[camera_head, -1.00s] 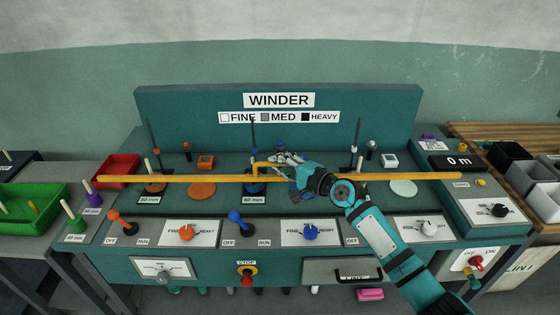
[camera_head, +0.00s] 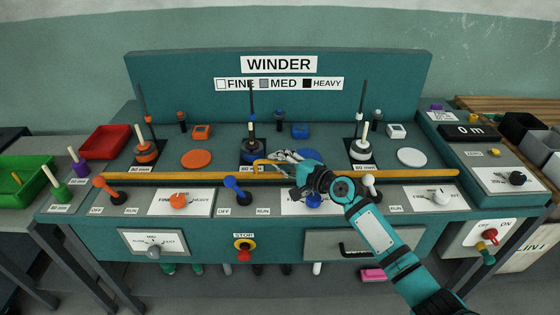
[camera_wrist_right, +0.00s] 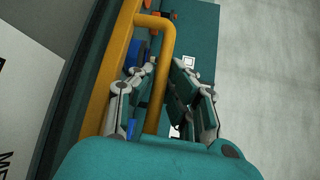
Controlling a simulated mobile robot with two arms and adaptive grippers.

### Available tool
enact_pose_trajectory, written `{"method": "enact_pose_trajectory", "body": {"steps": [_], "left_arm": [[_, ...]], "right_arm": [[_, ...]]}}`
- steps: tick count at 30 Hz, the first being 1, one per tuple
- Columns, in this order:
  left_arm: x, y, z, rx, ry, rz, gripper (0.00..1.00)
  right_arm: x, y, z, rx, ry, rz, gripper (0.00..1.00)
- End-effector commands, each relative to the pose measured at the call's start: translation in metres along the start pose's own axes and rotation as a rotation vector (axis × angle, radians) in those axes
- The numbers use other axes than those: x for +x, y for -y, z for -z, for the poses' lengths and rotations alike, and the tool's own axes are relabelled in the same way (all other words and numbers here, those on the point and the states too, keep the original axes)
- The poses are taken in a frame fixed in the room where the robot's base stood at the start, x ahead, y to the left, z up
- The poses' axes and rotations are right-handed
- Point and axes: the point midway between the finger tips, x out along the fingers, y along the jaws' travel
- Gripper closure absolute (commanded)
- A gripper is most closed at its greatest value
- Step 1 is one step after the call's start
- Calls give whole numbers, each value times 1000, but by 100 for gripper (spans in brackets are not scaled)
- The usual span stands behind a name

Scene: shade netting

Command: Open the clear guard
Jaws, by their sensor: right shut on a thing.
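The clear guard shows mainly as its orange bar (camera_head: 180,176), which runs across the winder's deck near its front edge. Its clear panel cannot be made out. A bent orange handle (camera_wrist_right: 168,45) rises from the bar. My right gripper (camera_head: 277,162) is shut on this handle near the middle of the bar. In the right wrist view the handle's leg runs down between the fingers (camera_wrist_right: 160,85). The far end of the handle is hidden by my gripper. My left gripper is not in view.
Three spindles, with the middle one (camera_head: 253,148) closest to my gripper, stand behind the bar with coloured discs beside them. Levers and knobs, including a blue lever (camera_head: 235,186), line the front panel. A red stop button (camera_head: 243,254) is below. Bins stand on both sides.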

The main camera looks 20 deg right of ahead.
Motion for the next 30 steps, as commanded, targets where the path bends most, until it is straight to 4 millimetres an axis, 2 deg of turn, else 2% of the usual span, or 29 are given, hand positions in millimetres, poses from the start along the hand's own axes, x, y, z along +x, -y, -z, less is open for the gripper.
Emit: {"method": "enact_pose_trajectory", "body": {"steps": [1, 6, 17, 20, 30], "left_arm": [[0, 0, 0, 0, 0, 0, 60], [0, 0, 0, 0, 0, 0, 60], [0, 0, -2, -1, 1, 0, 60], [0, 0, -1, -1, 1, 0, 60], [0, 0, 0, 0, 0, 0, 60]], "right_arm": [[0, -3, 0, -3, 2, -6, 87], [0, -2, 0, -2, 1, -3, 64], [-6, 0, 0, -2, -1, 0, 64], [-20, -1, 1, -2, -1, -2, 64], [-91, -2, 0, -2, 0, -5, 64]]}}
